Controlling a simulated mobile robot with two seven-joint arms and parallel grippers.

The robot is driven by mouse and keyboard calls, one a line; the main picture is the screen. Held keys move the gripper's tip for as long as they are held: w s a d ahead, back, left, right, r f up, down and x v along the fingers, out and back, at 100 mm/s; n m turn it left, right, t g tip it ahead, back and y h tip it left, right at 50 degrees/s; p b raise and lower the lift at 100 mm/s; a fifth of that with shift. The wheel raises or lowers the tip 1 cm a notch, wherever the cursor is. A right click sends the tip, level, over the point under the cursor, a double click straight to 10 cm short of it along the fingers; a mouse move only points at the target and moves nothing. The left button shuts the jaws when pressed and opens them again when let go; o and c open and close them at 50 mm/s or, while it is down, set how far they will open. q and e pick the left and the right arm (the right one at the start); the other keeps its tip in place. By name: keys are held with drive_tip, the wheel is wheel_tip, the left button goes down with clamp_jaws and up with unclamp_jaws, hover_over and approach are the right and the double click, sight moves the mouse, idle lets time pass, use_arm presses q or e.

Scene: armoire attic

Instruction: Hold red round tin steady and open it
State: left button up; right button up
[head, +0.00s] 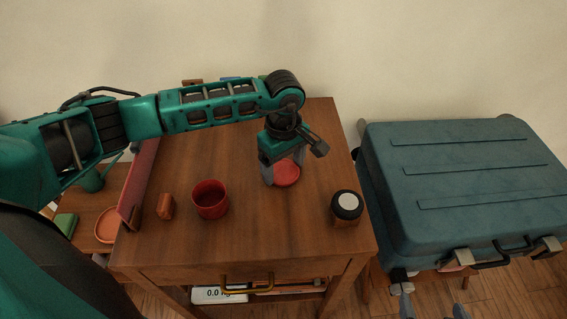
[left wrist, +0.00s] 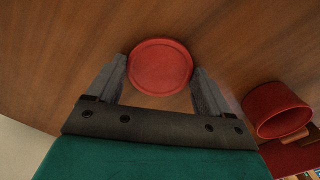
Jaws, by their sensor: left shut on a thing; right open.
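The red round tin (head: 210,199) stands upright and open-topped on the wooden table, left of the middle. It also shows at the right of the left wrist view (left wrist: 277,112). A flat red round lid (head: 287,175) is apart from the tin, to its right. My left gripper (head: 283,171) points down and is shut on this lid, one finger on each side of its rim in the left wrist view (left wrist: 160,66). The lid is at or just above the table; I cannot tell which. My right gripper (head: 432,307) is open and empty at the bottom edge, below the suitcase.
A small brown block (head: 165,206) stands left of the tin. A dark round pot with a white top (head: 347,205) stands near the table's right edge. A blue suitcase (head: 460,185) lies to the right. A scale display (head: 218,295) is under the table. The table's (head: 285,235) front middle is clear.

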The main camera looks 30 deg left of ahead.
use_arm(q)
drive_tip(key=shift+f, duration=0.15)
drive_tip(key=o, duration=1.1)
drive_tip(key=shift+c, duration=0.2)
drive_tip(key=shift+r, duration=0.2)
